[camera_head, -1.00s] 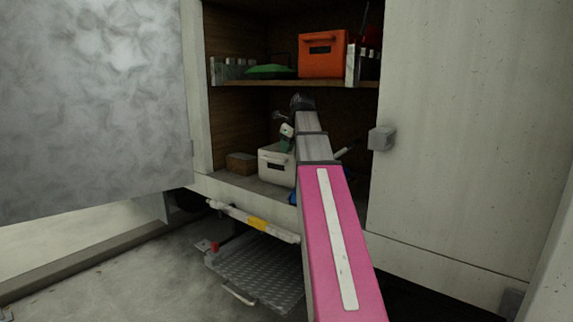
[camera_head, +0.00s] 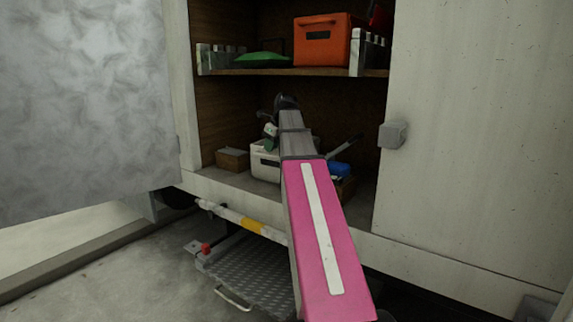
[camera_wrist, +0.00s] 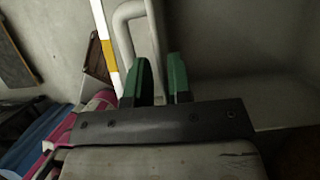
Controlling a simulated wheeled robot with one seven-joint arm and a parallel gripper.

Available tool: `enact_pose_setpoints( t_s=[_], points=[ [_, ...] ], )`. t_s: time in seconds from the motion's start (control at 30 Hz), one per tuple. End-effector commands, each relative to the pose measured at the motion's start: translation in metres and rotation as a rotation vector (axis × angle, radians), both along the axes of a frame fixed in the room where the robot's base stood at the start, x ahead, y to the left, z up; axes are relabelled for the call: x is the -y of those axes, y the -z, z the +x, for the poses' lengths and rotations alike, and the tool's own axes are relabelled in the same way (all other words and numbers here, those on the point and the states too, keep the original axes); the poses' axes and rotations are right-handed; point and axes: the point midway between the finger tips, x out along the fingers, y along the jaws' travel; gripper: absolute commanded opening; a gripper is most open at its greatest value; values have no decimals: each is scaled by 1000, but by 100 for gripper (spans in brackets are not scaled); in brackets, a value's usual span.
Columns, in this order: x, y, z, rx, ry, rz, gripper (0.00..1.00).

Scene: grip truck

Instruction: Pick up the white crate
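The white crate (camera_head: 263,170) stands upright on the floor of the truck's lower compartment in the head view. A dark slot shows in its front. My arm hides its right part. My gripper (camera_head: 270,131), with green fingers, is just above the crate's top; I cannot tell whether it touches it. In the wrist view the two green fingers of my gripper (camera_wrist: 158,84) are apart. A pale pipe shows behind the gap, and nothing is clearly held. I cannot pick out the crate for sure in the wrist view.
A brown box (camera_head: 232,159) stands left of the crate, and a blue thing (camera_head: 339,169) lies right of my arm. Above, the shelf (camera_head: 268,72) holds an orange crate (camera_head: 318,48) and a green item (camera_head: 262,59). Open doors flank the opening. A metal step (camera_head: 245,271) juts out below.

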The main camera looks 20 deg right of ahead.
Motion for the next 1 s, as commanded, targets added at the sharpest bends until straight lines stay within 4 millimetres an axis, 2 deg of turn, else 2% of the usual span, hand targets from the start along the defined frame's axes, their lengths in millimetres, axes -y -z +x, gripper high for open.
enact_pose_setpoints(
  t_s=[0.13,0.3,1.0],
  points=[
    [-4,20,7,-1,0,0,19],
    [-7,31,11,0,-1,0,19],
    [-7,36,11,0,0,0,19]
  ],
)
